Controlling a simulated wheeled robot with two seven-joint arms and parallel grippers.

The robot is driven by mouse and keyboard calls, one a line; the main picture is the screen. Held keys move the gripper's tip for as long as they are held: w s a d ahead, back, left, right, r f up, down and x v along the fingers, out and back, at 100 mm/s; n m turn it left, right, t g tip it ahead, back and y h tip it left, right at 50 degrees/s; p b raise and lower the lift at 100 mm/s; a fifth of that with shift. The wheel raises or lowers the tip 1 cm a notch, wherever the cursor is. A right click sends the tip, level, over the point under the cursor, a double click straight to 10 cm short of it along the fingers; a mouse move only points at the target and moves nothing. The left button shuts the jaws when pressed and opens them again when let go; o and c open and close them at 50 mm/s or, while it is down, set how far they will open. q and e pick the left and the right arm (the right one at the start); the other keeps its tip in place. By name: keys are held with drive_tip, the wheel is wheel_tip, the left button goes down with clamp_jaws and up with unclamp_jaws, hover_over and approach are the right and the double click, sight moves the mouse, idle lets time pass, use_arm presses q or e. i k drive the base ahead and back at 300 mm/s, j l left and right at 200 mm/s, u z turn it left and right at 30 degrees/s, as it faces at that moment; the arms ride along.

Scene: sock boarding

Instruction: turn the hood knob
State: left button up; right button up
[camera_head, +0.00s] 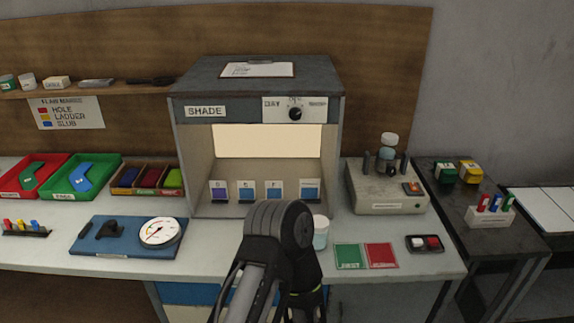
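The hood knob (295,114) is a small black dial on a white plate at the upper right front of the grey shade hood (190,165). The plate has a label reading DAY on the left, and small labels above and on the right that are hard to read. The knob's exact pointing direction is too small to tell. A warm cream panel (268,140) glows inside the hood. One of my dark arms rises from the bottom centre, in front of the bench and well below the knob. I cannot tell which arm it is. No gripper fingertips are visible.
Several blue labelled blocks stand on the hood floor. A clipboard (258,69) lies on top. A grey device (385,200) stands right of the hood, and a blue board with a dial gauge (160,232) lies left. The air before the knob is clear.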

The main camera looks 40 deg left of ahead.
sight(295, 114)
drive_tip(key=u, duration=1.75)
